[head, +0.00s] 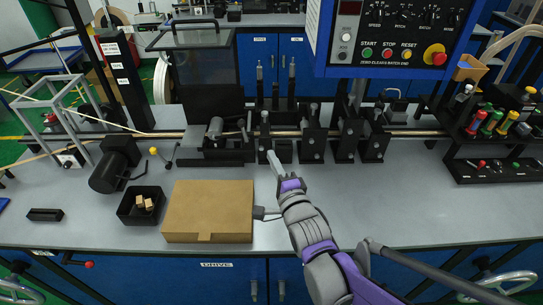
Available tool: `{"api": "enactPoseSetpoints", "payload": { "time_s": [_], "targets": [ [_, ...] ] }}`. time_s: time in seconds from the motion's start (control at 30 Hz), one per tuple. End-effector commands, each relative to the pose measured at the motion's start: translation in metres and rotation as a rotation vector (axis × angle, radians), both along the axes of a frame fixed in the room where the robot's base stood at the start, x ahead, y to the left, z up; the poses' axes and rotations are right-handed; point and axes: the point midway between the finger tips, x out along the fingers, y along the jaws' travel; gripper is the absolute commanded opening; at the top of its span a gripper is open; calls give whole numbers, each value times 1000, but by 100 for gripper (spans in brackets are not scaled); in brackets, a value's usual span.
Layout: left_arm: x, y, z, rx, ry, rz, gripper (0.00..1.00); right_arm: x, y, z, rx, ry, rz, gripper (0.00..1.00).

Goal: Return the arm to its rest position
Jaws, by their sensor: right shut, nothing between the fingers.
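My right arm, grey and purple, reaches up from the bottom right over the grey workbench (400,215). Its gripper (272,159) is shut and empty, just in front of the row of black fixtures (313,143) on the bench. It is right of and beyond the closed cardboard box (208,208). Whether the fingertips touch a fixture cannot be told. My left gripper is not in view.
A black tray (141,207) with small tan pieces sits left of the box, near a black motor (115,165). A control panel (393,35) hangs above. A tool rack (500,165) stands at right. The bench's right front is clear.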

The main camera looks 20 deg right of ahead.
Motion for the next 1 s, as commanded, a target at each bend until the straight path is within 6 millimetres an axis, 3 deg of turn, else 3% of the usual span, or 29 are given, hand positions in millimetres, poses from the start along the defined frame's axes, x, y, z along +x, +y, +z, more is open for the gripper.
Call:
{"api": "enactPoseSetpoints", "payload": {
  "time_s": [0.4, 0.57, 0.77, 1.0],
  "targets": [
    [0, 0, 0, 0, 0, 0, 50, -1, 0, -1, -15, 10, -1, 0],
    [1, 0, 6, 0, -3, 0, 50, -17, -4, -15, -213, 138, 0, 0],
    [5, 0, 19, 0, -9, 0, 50, -78, -11, -58, -727, 468, 142, 0],
    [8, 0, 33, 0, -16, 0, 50, -176, -16, -104, -1250, 753, 549, 0]
  ]
}}
